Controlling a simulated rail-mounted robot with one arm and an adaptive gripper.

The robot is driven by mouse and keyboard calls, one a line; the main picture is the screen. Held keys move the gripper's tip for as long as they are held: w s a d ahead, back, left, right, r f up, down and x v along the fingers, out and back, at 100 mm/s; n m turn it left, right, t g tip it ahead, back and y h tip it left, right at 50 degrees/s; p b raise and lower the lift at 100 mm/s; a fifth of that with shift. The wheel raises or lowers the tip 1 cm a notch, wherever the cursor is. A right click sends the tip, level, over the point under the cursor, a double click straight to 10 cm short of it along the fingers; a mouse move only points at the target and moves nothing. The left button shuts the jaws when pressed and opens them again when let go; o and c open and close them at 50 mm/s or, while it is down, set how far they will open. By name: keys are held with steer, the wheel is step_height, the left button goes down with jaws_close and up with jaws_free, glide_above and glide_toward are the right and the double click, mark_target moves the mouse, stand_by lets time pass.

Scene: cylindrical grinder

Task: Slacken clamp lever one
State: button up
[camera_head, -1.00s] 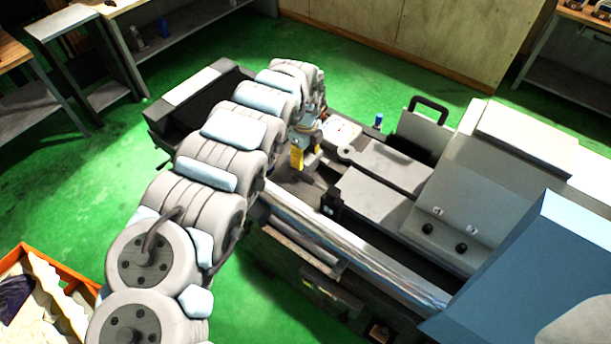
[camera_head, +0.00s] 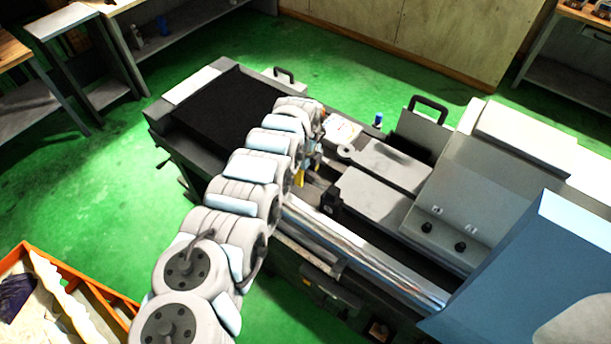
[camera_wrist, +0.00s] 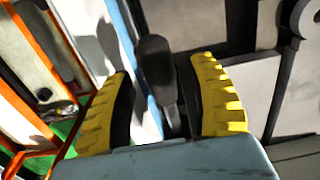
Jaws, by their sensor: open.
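A dark lever with a rounded knob (camera_wrist: 155,62) and a thinner grey shaft shows in the wrist view; whether it is clamp lever one I cannot tell. My gripper (camera_wrist: 165,95) has yellow ridged fingers, open, one on each side of the lever. The knob appears between and beyond the fingertips; no contact is clear. In the head view the yellow fingers (camera_head: 300,177) show only partly beside my wrist, over the grinder (camera_head: 375,165). My arm hides the lever there.
A long shiny cylinder (camera_head: 365,250) lies along the grinder's front. A blue-grey housing (camera_head: 510,265) stands at the right. A black handle (camera_head: 430,103) rises at the back. An orange-edged crate (camera_head: 65,285) is at lower left, with open green floor between.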

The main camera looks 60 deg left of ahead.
steer(key=shift+f, duration=0.6)
jaws_close()
